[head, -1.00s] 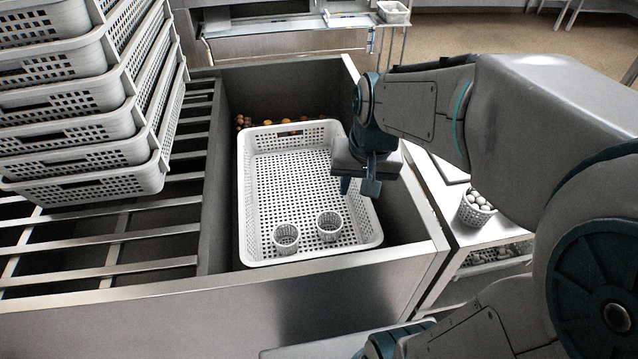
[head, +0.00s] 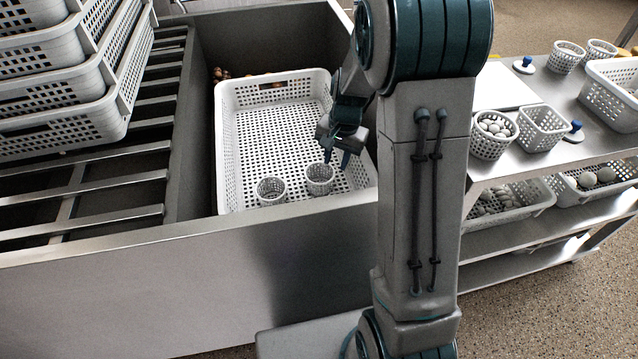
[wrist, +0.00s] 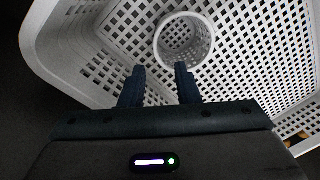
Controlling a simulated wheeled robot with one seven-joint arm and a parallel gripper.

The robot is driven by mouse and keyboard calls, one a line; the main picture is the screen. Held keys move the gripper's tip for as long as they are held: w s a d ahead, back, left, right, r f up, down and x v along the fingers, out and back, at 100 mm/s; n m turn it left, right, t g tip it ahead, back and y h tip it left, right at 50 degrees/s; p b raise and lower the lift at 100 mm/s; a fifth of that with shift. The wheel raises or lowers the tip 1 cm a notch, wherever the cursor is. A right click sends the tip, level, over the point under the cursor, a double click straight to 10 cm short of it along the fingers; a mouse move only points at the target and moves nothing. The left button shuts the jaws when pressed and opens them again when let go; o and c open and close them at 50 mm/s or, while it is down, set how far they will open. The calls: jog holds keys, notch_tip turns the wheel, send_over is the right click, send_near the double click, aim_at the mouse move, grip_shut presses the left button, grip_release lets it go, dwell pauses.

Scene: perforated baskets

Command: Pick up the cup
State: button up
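Two small white perforated cups stand upright in a large white perforated basket (head: 228,125). The left cup (head: 271,191) is near the basket's front wall. The right cup (head: 320,180) stands beside it, closer to my gripper (head: 337,157). My gripper is open and empty, pointing down inside the basket, just above and to the right of the right cup. In the wrist view one cup (wrist: 184,40) lies just beyond the tips of my two spread fingers (wrist: 158,70), apart from them. The basket floor shows between the fingers.
The basket sits in a deep metal bin with a raised front wall (head: 180,250). Stacked white baskets (head: 60,115) stand at left on metal slats. A shelf cart at right holds a cup of eggs (head: 493,135), a square basket (head: 542,128) and more baskets.

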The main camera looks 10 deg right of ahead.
aim_at(333, 176)
notch_tip(333, 176, down, 3)
jog(key=shift+a+f, duration=0.1)
jog(key=shift+a, duration=0.05)
jog(key=f, duration=0.1)
jog(key=f+b, duration=0.1)
jog(key=s+f+b, duration=0.1)
jog(key=f, duration=0.1)
jog(key=shift+a+f, duration=0.1)
jog(key=shift+a, duration=0.3)
jog(key=shift+w+f, duration=0.15)
jog(key=shift+f, duration=0.4)
jog(key=shift+r, duration=0.1)
grip_shut()
